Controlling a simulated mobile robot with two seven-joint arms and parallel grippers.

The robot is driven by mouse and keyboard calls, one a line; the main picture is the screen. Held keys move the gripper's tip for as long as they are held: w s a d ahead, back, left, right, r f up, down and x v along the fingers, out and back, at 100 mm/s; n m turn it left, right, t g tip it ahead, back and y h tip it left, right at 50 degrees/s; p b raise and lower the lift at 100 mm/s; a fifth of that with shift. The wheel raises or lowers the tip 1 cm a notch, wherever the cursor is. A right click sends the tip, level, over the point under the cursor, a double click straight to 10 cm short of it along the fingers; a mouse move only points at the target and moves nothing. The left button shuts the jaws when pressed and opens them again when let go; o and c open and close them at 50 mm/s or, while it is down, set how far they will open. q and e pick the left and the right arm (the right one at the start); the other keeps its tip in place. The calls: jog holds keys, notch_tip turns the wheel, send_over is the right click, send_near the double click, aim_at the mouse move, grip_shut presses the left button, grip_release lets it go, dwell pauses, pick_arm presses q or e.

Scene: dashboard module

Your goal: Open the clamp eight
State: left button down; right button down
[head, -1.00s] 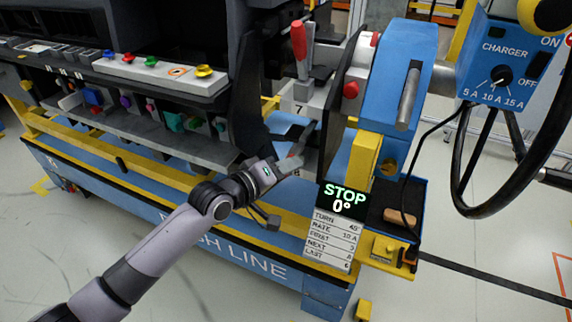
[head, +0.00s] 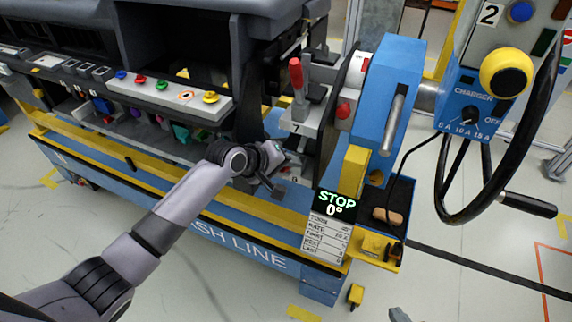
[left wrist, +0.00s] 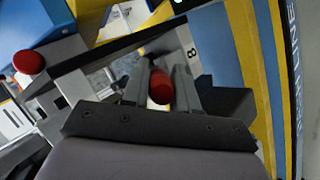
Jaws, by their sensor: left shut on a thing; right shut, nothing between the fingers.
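Clamp eight shows in the left wrist view by its red handle tip (left wrist: 160,88), beside a plate marked 8 (left wrist: 192,52). My left gripper (left wrist: 162,72) is shut on this handle, with a grey finger on each side of the red tip. In the head view my left gripper (head: 280,152) is at the clamp, below and left of the clamp marked 7; my wrist hides most of clamp eight there. Whether the clamp is open cannot be told. My right gripper is not clearly in view.
Clamp seven's upright red handle (head: 296,78) stands close above my left gripper. A dark upright post (head: 249,95) is just behind my wrist. To the right are a blue housing (head: 385,100), a STOP 0° display (head: 335,204) and a black handwheel (head: 447,190).

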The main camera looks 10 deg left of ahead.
pick_arm(q)
jog(key=shift+w+r+g, duration=0.35)
jog(key=shift+r+g, duration=0.05)
jog(key=shift+r, duration=0.1)
jog(key=shift+y, duration=0.3)
jog(key=c, duration=0.9)
grip_release()
jog(key=shift+f, duration=0.1)
jog(key=shift+s, duration=0.15)
jog(key=v, duration=0.7)
jog(key=shift+a, duration=0.1)
